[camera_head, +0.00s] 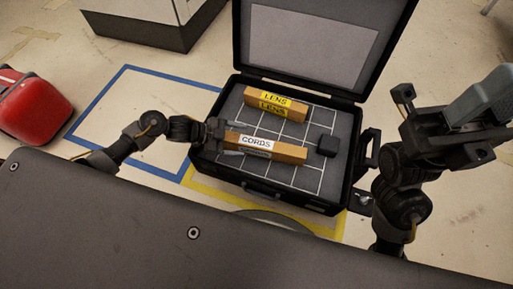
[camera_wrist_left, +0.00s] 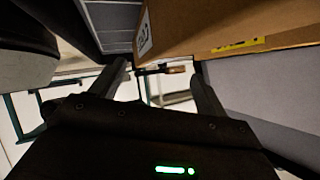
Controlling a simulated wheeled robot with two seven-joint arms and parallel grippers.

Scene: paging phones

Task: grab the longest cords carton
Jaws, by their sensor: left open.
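The cords carton (camera_head: 290,152), a long brown box with a white "CORDS" label, lies in the open black case (camera_head: 283,194). My left gripper (camera_head: 224,141) is open at its left end; I cannot tell whether the fingers touch it. A brown lens carton (camera_head: 293,108) with yellow labels lies behind it, and looks shorter. In the left wrist view my open left gripper (camera_wrist_left: 163,82) is below brown carton surfaces with a white and a yellow label. My right gripper (camera_head: 447,125) is raised right of the case, beside a grey blocky part; its jaw state is unclear.
A small black block (camera_head: 327,146) sits in the case, right of the cords carton. The case lid (camera_head: 313,45) stands open behind. A red case (camera_head: 33,107) is on the floor at left. Blue and yellow tape marks the floor. A dark bench edge (camera_head: 100,230) fills the front.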

